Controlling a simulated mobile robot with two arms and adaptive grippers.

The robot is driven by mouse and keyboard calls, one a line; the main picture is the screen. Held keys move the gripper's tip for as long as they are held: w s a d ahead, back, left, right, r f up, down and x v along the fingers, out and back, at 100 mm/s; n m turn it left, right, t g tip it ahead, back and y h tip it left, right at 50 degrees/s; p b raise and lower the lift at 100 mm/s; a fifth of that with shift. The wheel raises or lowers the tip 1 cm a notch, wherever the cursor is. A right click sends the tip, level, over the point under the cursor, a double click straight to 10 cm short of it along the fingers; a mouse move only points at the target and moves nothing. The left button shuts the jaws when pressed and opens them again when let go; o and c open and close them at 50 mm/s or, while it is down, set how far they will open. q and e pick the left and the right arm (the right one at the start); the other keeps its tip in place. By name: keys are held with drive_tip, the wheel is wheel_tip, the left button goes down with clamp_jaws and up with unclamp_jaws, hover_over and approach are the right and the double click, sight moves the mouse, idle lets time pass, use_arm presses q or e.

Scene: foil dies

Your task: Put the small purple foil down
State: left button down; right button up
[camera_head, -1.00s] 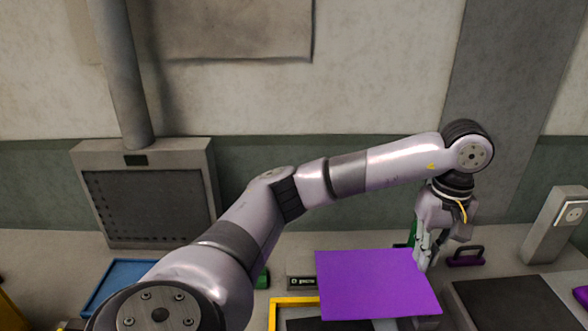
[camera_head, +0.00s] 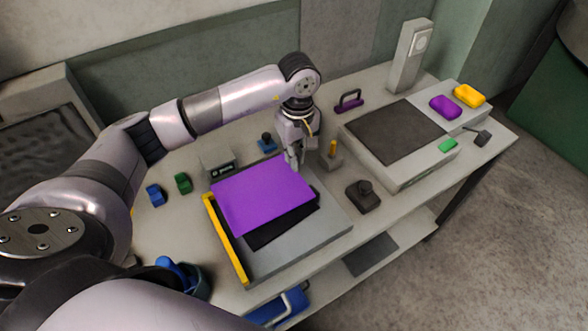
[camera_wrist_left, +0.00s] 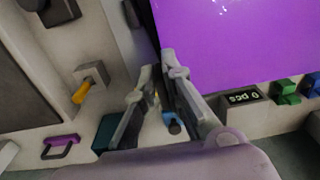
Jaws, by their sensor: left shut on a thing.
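The small purple foil (camera_head: 262,194) is a flat sheet, held by its far right edge in my left gripper (camera_head: 293,163). It lies flat or nearly so over the grey block (camera_head: 322,232) with a black pad (camera_head: 282,227) and a yellow side bar (camera_head: 226,240). It covers much of the pad; I cannot tell whether it touches it. In the left wrist view the foil (camera_wrist_left: 240,40) fills the upper right, beside the fingers of my left gripper (camera_wrist_left: 158,75). My right gripper is not in view.
A small counter display (camera_head: 221,170) stands behind the foil. A dark knob (camera_head: 364,195) and a yellow-handled post (camera_head: 332,153) stand to the right. Further right is a grey unit with a dark plate (camera_head: 395,133) and purple (camera_head: 445,106) and yellow (camera_head: 469,95) pieces.

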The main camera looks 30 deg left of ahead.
use_arm(q)
wheel_tip(320, 180, down, 8)
drive_tip(key=shift+p, duration=0.9)
drive_tip(key=shift+f+b, duration=0.2)
drive_tip(key=shift+b, duration=0.1)
drive_tip(key=c, duration=1.7)
unclamp_jaws()
